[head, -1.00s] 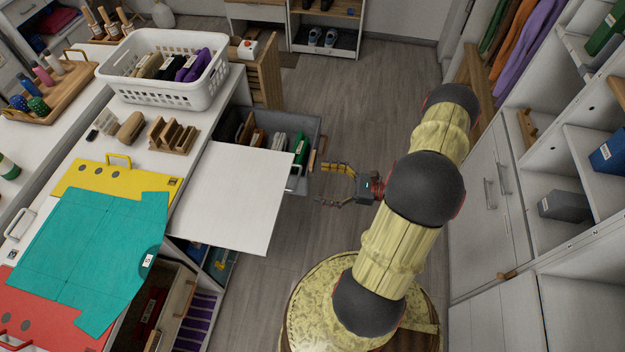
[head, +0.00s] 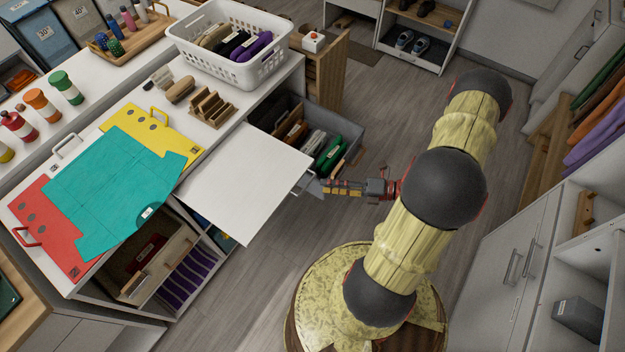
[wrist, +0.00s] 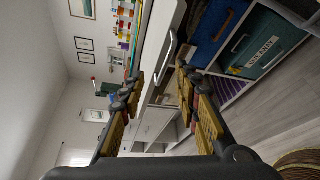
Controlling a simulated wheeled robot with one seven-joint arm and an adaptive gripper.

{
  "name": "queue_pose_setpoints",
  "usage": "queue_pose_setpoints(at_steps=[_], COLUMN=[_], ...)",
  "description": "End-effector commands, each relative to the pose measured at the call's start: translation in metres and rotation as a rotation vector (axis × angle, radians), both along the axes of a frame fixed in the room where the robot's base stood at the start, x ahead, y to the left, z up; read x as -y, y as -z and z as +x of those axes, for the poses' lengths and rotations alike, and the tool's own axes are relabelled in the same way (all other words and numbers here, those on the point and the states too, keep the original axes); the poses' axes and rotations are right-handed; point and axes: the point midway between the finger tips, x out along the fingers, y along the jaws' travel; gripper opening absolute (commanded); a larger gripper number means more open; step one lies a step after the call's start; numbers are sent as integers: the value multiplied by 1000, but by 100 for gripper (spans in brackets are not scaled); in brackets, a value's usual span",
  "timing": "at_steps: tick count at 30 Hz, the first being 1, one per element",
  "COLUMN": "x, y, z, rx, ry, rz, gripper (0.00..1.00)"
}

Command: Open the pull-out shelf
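My gripper (head: 312,187) is right by the handle in the head view. In the wrist view my gripper (wrist: 159,78) has its fingers spread apart with nothing held between them. Whether a fingertip touches the handle, I cannot tell.
The open drawer (head: 350,150) with files lies just behind the shelf. A white basket (head: 235,70) and flat coloured folders (head: 120,190) lie on the counter. White cabinets (head: 500,270) stand at right. Grey floor (head: 290,270) is clear in front of the shelf.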

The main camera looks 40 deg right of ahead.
Motion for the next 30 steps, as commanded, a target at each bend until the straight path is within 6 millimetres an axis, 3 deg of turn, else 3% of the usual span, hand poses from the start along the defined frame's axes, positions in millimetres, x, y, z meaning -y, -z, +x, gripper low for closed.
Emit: queue_pose_setpoints(at_steps=[3, 9, 30], x=[-2, -3, -52], y=[5, 8, 21], z=[-2, -2, 52], rx=[-142, -253, -258], ry=[25, 51, 52], rz=[130, 235, 241], gripper=[25, 25, 25])
